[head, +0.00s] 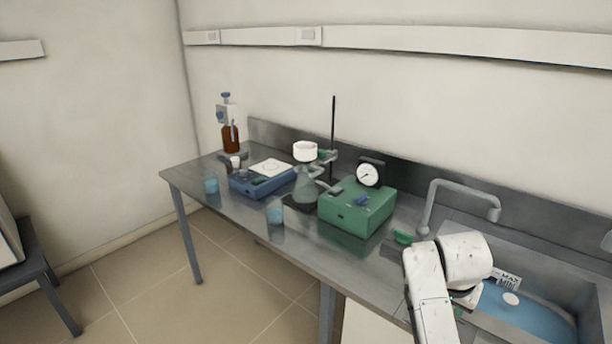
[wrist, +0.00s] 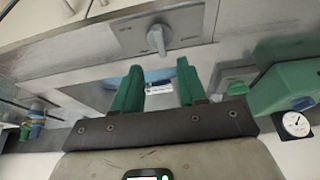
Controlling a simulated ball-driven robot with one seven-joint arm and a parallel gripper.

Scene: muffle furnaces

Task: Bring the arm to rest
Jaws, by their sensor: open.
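My gripper (wrist: 157,84) shows in the wrist view with its two green fingers apart and nothing between them. Beyond the fingers lies the sink (wrist: 160,77) with blue water and a small white label. In the head view my white arm (head: 436,285) reaches up at the right, in front of the bench and the left part of the sink (head: 530,312). My gripper is mostly hidden there behind the arm's own links.
The metal bench (head: 285,240) carries a green box (head: 357,208) with a dial gauge (head: 368,174), a flask (head: 305,187), a blue balance (head: 262,182), blue beakers (head: 275,212) and a brown bottle (head: 231,137). A curved tap (head: 455,186) stands behind the sink. A knob (wrist: 157,38) shows in the wrist view.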

